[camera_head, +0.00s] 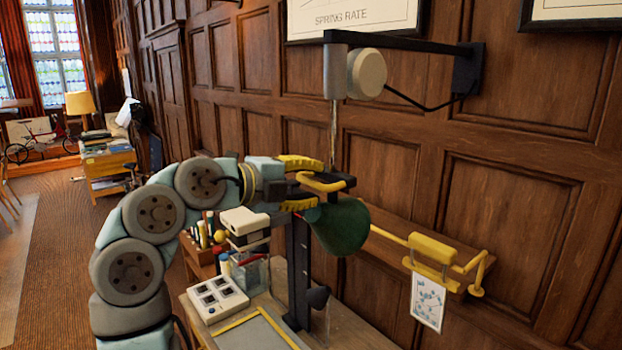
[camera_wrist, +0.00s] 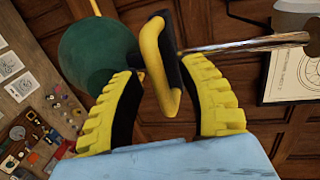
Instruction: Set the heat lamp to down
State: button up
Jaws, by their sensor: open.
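The heat lamp hangs from a wall bracket (camera_head: 400,42) on a thin metal rod (camera_head: 333,135). Its dark green shade (camera_head: 340,230) is above the bench and also shows in the wrist view (camera_wrist: 92,55). A yellow loop handle (camera_head: 322,187) sits on a black bar just above the shade; the wrist view shows the handle (camera_wrist: 150,58) too. My gripper (camera_head: 318,183) is open, its yellow ribbed fingers on either side of the handle. In the wrist view the handle lies between the fingers, with gaps visible on both sides.
A dark upright post (camera_head: 298,265) stands on the bench (camera_head: 355,325) below my gripper. A white switch panel (camera_head: 215,298) and a small caddy (camera_head: 205,258) are to the left. A wall shelf (camera_head: 400,225) with a yellow rail is to the right.

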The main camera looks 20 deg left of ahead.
grip_shut()
jog(key=shift+f, duration=0.1)
notch_tip(320, 180, down, 20)
jog(key=b, duration=1.6)
jog(key=shift+w+f, duration=0.1)
jog(key=shift+f, duration=0.05)
grip_release()
jog(key=shift+f, duration=0.1)
